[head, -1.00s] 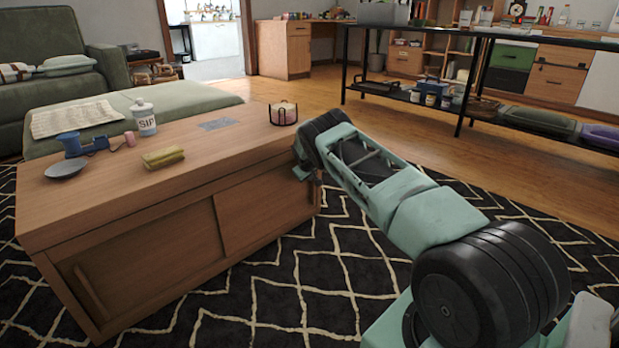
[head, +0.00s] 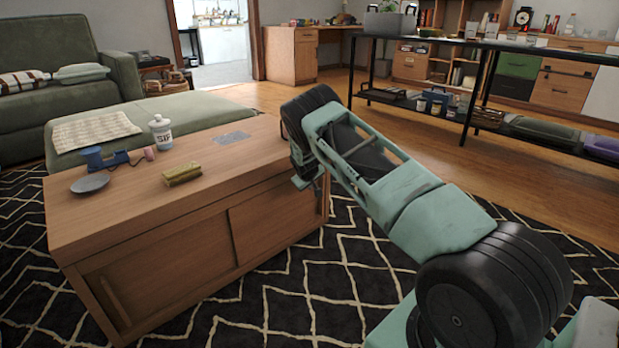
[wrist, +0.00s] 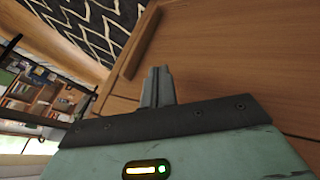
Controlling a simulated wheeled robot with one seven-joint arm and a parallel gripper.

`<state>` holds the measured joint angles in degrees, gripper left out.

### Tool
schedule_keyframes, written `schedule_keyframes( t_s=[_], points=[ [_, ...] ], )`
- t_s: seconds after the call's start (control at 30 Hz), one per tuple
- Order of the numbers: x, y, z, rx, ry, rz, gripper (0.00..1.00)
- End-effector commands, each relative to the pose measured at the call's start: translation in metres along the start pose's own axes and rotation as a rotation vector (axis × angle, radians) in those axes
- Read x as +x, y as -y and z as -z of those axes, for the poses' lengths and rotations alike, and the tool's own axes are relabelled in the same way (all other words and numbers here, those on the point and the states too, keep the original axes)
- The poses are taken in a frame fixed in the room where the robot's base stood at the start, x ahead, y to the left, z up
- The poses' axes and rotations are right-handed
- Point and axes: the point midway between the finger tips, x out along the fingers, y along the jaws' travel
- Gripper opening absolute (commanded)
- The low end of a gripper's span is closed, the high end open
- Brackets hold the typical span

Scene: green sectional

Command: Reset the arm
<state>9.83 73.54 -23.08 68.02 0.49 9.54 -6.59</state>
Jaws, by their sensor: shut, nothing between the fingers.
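My arm reaches across the head view from the lower right to the right end of the low wooden cabinet (head: 150,240). My gripper (head: 308,182) hangs at that end of the cabinet, small and partly hidden by my arm. In the wrist view my gripper's fingers (wrist: 158,84) are together with nothing between them. Beyond them is wood with a long handle (wrist: 141,42), apparently the cabinet's front. Whether the fingers touch the wood, I cannot tell.
A green sofa (head: 75,50) stands behind left; a black-framed table (head: 470,90) stands right. The patterned rug (head: 300,300) is open in front.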

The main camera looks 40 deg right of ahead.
Motion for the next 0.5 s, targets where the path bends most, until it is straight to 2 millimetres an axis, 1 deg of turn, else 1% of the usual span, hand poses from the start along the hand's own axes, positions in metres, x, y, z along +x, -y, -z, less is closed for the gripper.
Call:
schedule_keyframes(
  t_s=[0.03,0.1,0.4,0.47,0.5],
  points=[
    [-0.009,-0.001,0.001,-0.001,0.0,0.0,0.0],
    [-0.013,-0.001,0.001,0.0,0.0,0.0,0.0],
    [-0.016,0.001,-0.001,0.0,0.0,0.001,0.0],
    [-0.02,0.003,0.002,0.002,0.0,0.006,0.0],
    [-0.026,0.007,0.005,0.006,0.001,0.015,0.0]
  ],
)
